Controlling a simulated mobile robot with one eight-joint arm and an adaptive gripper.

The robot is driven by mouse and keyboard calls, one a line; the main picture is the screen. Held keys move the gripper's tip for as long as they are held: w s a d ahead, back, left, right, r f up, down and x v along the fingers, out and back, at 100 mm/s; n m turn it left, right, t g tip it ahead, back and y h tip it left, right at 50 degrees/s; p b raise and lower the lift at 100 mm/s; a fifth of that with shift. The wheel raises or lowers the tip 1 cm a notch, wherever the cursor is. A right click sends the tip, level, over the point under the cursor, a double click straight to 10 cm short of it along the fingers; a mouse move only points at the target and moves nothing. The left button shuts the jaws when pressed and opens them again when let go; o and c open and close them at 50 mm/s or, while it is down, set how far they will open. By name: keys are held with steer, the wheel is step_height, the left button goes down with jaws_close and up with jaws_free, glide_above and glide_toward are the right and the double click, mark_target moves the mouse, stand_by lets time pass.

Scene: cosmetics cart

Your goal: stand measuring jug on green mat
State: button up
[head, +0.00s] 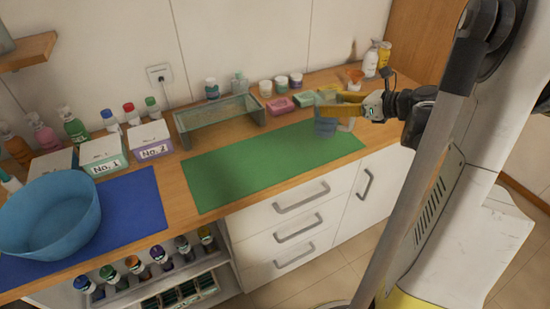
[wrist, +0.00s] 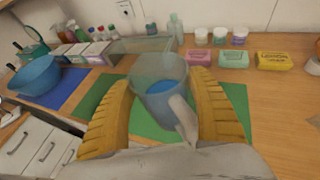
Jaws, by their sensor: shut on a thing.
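The measuring jug (wrist: 160,92) is a translucent grey cup with a pale handle and something blue showing inside. My gripper (wrist: 161,108) has its yellow ribbed fingers on both sides of the jug and is shut on it. In the head view my gripper (head: 343,103) is at the right end of the green mat (head: 260,163), with the jug (head: 326,126) upright below the fingers. The jug is over the mat's right part; I cannot tell whether its base touches the mat. The mat also shows in the wrist view (wrist: 236,98).
A blue basin (head: 48,213) stands on a blue mat (head: 140,203) at the left. The middle and left of the green mat are clear.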

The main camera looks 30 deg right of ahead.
steer(key=w+a+f+b, duration=0.5)
steer(key=w+a+f, duration=0.2)
steer(key=f, duration=0.4)
steer(key=shift+w+a+b, duration=0.35)
steer(key=shift+w+a, duration=0.05)
steer(key=shift+w, duration=0.45)
steer(key=shift+f, duration=0.15)
steer(key=o, duration=1.4)
steer(key=shift+o, duration=0.2)
